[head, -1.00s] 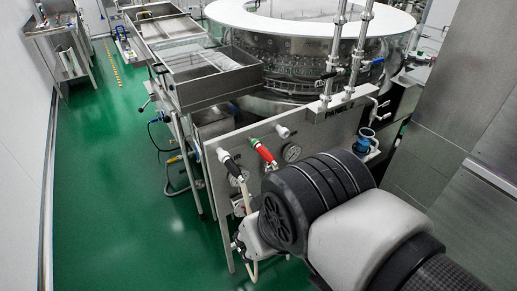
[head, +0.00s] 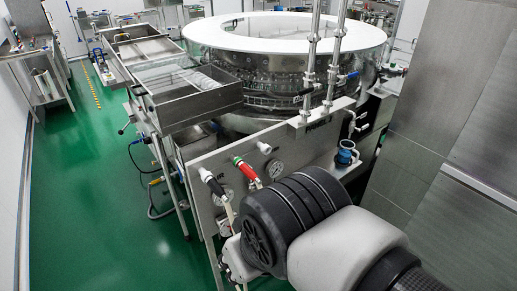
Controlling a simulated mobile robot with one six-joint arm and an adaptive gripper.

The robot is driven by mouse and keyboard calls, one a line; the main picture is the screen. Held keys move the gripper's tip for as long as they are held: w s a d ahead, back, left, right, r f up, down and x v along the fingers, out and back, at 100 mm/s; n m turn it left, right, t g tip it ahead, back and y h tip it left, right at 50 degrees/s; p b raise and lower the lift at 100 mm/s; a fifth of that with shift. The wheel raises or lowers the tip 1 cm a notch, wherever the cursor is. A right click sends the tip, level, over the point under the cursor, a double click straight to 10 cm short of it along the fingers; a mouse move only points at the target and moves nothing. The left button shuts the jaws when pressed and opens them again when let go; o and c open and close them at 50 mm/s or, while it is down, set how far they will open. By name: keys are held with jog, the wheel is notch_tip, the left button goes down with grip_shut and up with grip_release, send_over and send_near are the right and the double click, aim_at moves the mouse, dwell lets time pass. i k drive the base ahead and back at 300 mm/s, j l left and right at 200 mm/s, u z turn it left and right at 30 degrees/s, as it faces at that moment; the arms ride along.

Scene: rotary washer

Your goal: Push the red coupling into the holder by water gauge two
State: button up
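The red coupling (head: 249,174) is at the front of the steel panel, tilted, with a green end (head: 237,161) at its upper left. A hose runs down from the black coupling (head: 212,184), which stands to its left with a white end at its top. A pale stub (head: 264,148) sticks out of the panel to the right of the red coupling with nothing on it. A round gauge (head: 275,168) sits right of the red coupling; another gauge (head: 225,195) is partly hidden behind the black coupling. My arm's wrist covers the lower panel. My gripper's fingers are hidden.
The big round washer (head: 285,75) with a white rim stands behind the panel (head: 290,140). A blue fitting (head: 346,152) is at the panel's right. Steel cabinets (head: 430,120) close off the right side. The green floor (head: 95,200) at left is open.

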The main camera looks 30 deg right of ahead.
aim_at(250, 173)
jog(key=i+j, duration=0.55)
jog(key=i+j+z, duration=0.2)
jog(key=z, duration=1.45)
